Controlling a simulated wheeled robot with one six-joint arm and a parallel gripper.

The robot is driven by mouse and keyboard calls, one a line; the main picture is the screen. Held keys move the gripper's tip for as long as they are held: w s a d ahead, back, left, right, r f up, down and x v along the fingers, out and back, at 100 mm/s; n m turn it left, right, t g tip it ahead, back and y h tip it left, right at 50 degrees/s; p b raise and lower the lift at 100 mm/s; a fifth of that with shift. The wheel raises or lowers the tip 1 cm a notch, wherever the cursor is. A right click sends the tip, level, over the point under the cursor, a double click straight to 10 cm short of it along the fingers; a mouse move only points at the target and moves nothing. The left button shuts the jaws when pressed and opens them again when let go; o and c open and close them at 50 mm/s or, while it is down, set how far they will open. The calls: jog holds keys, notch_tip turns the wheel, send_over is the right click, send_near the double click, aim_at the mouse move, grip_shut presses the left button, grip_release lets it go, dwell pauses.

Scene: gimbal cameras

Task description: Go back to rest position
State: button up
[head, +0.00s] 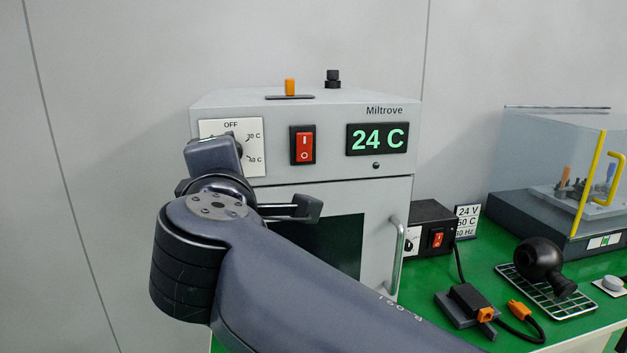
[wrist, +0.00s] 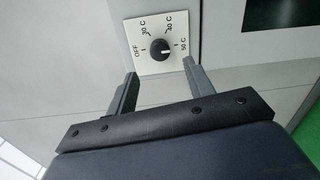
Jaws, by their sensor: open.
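My gripper (wrist: 164,72) is open and empty in the wrist view. Its two grey fingers stand apart on either side of the lower part of the dial plate, below the black knob (wrist: 159,49). The knob's light mark appears to point right, towards 50 C. In the head view my arm is raised in front of the grey Miltrove oven (head: 300,180). It hides part of the white dial plate (head: 254,148) and the knob. The oven display (head: 377,139) reads 24 C.
A red rocker switch (head: 302,145) and a door handle (head: 397,258) are on the oven front. On the green bench to the right are a black power box (head: 430,222), orange connectors (head: 519,309), a wire rack (head: 573,304) with a black gimbal part, and a clear-covered case (head: 545,150).

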jog(key=x, duration=0.6)
jog(key=shift+w+p, duration=0.3)
jog(key=shift+p, duration=0.1)
jog(key=shift+s+a, duration=0.1)
jog(key=s+d+n+p, duration=0.2)
jog(key=s+n+p, duration=0.7)
jog(key=n+p, duration=0.3)
jog(key=shift+s+p, duration=0.35)
dwell(1.9)
